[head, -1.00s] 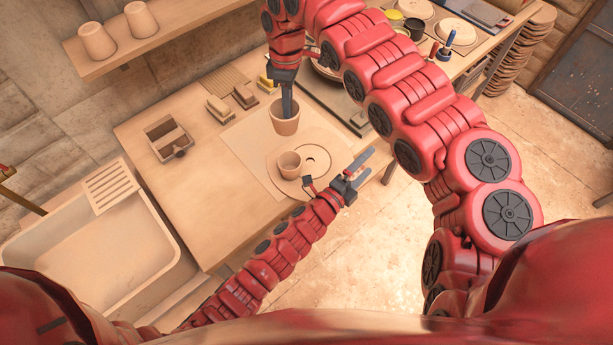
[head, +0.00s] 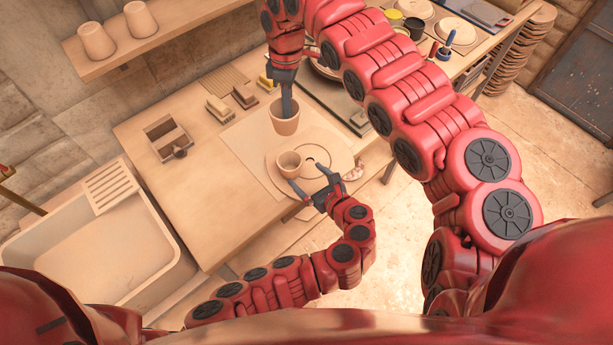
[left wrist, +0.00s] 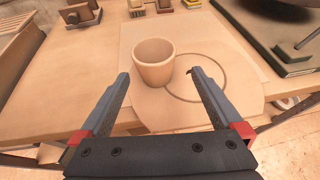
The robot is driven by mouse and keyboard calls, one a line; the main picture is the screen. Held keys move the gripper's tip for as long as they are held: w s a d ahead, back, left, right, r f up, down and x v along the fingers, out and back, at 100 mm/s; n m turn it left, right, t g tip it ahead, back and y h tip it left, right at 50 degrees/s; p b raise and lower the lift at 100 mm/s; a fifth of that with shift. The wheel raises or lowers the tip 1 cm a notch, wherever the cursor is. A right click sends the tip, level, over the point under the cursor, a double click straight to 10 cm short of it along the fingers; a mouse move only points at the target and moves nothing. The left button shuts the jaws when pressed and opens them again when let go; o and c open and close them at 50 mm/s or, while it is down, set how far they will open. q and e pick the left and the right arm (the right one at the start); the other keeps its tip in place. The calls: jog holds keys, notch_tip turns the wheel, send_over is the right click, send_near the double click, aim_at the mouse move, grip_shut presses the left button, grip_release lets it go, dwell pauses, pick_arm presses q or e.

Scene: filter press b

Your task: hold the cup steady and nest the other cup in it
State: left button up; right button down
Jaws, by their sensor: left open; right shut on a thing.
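A small clay cup (head: 289,166) stands upright on a round board (head: 318,183) on the worktable. In the left wrist view the same cup (left wrist: 154,72) sits a little beyond and between my open fingers, apart from them. My left gripper (head: 308,174) is open and empty at the cup's near right side, its fingers pointing toward it. My right gripper (head: 286,102) points down and is shut on the other cup (head: 285,126), which is upright behind the standing cup. Its fingers hide part of that cup's rim. I cannot tell whether the held cup touches the table.
A pale mat (head: 240,141) lies under the work area. A wooden box (head: 168,138) and small blocks (head: 218,109) stand to the left. A sink (head: 100,230) is at the lower left. Two more cups (head: 97,41) (head: 140,19) stand on the shelf.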

pick_arm(q)
jog(key=shift+a+y, duration=0.3)
jog(key=shift+a, duration=0.05)
jog(key=shift+w+a, duration=0.25)
jog(key=x, duration=1.1)
jog(key=shift+f, duration=0.15)
jog(key=c, duration=1.1)
pick_arm(e)
jog(key=shift+d+f+m, duration=0.25)
jog(key=shift+f+m, duration=0.2)
jog(key=shift+m, duration=0.15)
notch_tip(320, 180, down, 4)
jog(key=d+m, duration=0.1)
jog(key=m, duration=0.4)
send_over(296, 154)
jog(key=shift+t+y, duration=0.3)
notch_tip(296, 154, down, 10)
jog(key=shift+r, duration=0.15)
